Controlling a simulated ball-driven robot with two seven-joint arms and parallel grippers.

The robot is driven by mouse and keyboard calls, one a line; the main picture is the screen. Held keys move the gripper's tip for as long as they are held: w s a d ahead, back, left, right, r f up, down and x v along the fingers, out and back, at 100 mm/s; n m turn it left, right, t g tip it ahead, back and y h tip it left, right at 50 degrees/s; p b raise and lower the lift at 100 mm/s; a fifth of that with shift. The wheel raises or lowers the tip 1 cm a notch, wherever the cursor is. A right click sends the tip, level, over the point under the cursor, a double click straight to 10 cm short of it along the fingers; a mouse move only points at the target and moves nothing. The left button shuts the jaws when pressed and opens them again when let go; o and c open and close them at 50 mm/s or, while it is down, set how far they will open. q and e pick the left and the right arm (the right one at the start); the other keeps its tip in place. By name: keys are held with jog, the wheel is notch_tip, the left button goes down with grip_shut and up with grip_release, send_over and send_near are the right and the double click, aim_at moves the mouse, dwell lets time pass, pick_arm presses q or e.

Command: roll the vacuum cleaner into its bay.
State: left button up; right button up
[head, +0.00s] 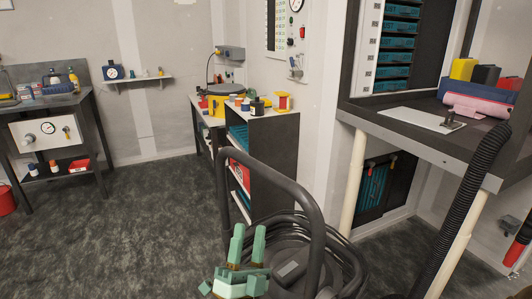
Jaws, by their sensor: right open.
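The vacuum cleaner (316,225) stands at the bottom centre of the head view, close in front of me. It has a dark looped push handle, black hose or cable coiled around it and a dark round top, cut off by the lower edge. My right gripper (248,232), with pale green fingers, is open and empty. It is at the handle's left side, over the near part of the cleaner; I cannot tell if it touches. My left gripper is out of view. An open space under the bench (420,140) at the right may be the bay; no marking shows it.
Pale bench legs (353,183) and a black ribbed hose (476,180) stand at the right. A dark shelf unit (273,150) stands beyond the cleaner. Carpet (130,235) is clear to the left, up to a workbench (45,110) and a red bucket (6,200).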

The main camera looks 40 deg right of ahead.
jog(key=x, duration=1.6)
jog(key=shift+a+r+p, duration=0.1)
jog(key=shift+p, duration=0.25)
grip_shut()
